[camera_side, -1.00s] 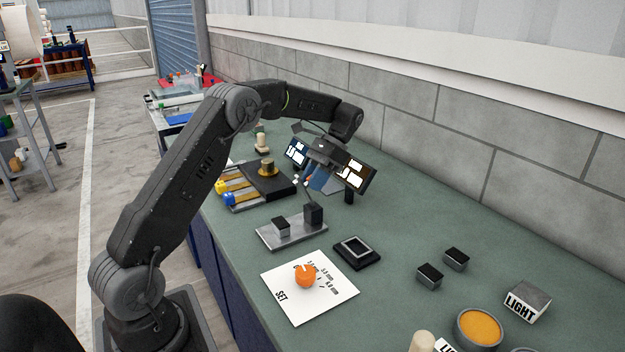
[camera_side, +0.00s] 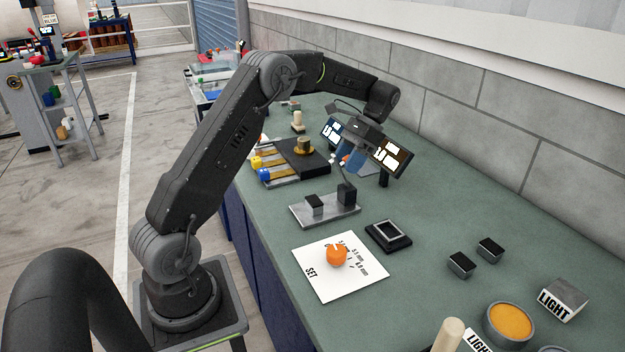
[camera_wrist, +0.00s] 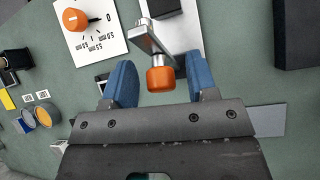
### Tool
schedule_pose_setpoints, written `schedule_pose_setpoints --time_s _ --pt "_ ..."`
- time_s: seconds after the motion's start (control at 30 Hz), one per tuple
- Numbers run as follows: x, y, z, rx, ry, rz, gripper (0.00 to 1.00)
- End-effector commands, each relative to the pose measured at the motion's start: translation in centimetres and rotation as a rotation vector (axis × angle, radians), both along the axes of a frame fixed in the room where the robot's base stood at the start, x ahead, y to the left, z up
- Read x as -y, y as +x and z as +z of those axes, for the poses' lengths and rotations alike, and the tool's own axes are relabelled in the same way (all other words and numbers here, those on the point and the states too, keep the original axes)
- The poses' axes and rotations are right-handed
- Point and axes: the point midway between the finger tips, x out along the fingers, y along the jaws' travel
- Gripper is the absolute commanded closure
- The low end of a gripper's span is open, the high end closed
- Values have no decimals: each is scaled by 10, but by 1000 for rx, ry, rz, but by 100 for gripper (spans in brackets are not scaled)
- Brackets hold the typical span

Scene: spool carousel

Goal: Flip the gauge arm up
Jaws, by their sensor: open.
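In the wrist view, the gauge arm (camera_wrist: 148,38) is a metal bar with an orange knob (camera_wrist: 160,79) at its end. It extends from the dark block on a pale metal plate. The orange knob lies between the two blue fingers of my gripper (camera_wrist: 160,84), with a gap on each side. In the side view, the grey plate (camera_side: 331,215) with black blocks stands on the bench, and my gripper (camera_side: 352,160) is above and behind its taller block (camera_side: 346,194). My gripper is open. The gauge arm cannot be made out in the side view.
A white SET card (camera_side: 318,283) with an orange dial (camera_side: 337,255) lies in front of the plate, and a black square frame (camera_side: 388,236) is beside it. A dark block (camera_side: 300,162) stands behind at left. Two small screens (camera_side: 391,157) stand near my gripper. The bench's right middle is mostly clear.

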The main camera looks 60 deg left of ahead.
Motion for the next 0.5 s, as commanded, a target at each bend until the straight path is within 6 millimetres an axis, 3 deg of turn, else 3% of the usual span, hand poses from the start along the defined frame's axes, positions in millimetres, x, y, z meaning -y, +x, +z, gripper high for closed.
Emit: schedule_pose_setpoints --time_s 0.5 --pt "0 -30 -6 387 -1 2 47"
